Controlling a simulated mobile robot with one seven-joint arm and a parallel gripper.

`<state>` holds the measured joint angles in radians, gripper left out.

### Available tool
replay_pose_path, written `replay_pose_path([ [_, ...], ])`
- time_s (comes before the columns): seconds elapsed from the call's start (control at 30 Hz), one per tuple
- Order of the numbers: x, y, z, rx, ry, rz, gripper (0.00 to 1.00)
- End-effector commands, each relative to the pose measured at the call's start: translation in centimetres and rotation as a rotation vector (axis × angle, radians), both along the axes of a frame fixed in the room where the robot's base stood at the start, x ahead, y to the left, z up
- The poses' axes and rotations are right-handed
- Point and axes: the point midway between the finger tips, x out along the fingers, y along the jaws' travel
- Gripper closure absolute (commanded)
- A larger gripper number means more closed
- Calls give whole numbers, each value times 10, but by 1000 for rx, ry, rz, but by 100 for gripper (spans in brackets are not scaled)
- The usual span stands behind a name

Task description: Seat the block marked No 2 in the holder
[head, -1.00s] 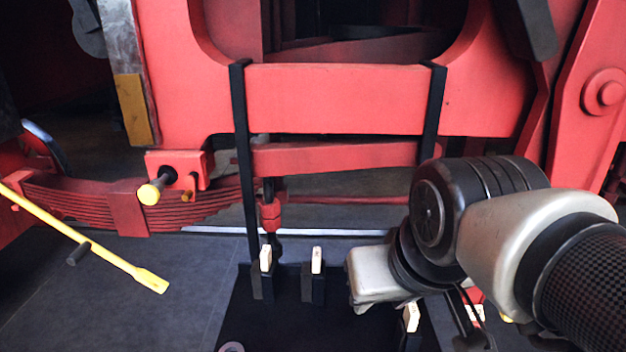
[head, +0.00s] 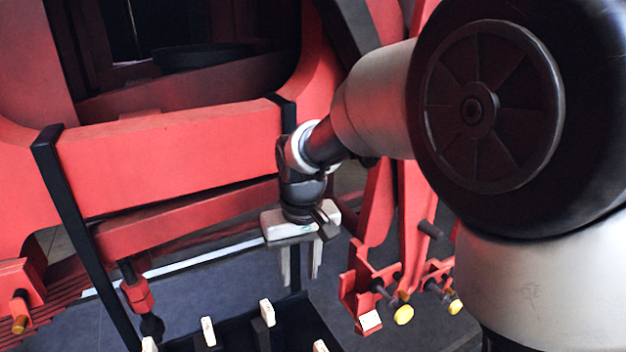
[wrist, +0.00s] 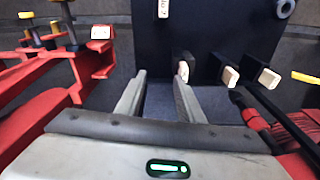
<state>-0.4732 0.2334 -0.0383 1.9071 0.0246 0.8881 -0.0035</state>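My gripper (head: 300,280) points down, open and empty, over the floor just behind the black mat. In the wrist view its fingers (wrist: 158,92) are apart with only bare surface between them. Pale blocks stand on dark posts: one ahead of the fingers (wrist: 183,71), also in the head view (head: 266,312), and two more (wrist: 230,76) (wrist: 268,78) beside it. Another pale block (wrist: 163,8) shows dark marking, too small to read surely. A red bracket (head: 352,292) with a white tag (head: 370,321) may be the holder; its tag also shows in the wrist view (wrist: 100,32).
The black mat (wrist: 225,30) carries the posts. A red frame beam (head: 180,150) with black straps (head: 75,215) rises behind my gripper. Yellow-ended pins (head: 403,314) stick out beside the bracket. Grey floor (head: 225,290) is open left of the gripper.

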Motion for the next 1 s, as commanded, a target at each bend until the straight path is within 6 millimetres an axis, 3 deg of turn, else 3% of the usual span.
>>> replay_pose_path([
  [0.03, 3, 21, -11, -17, 30, 36, 66],
  [0.1, 7, 41, -29, -34, 55, 70, 66],
  [0.3, 8, 72, -60, -62, 92, 121, 66],
  [0.67, 7, 74, -83, -65, 96, 125, 66],
  [1.0, 7, 74, -124, -64, 97, 124, 66],
])
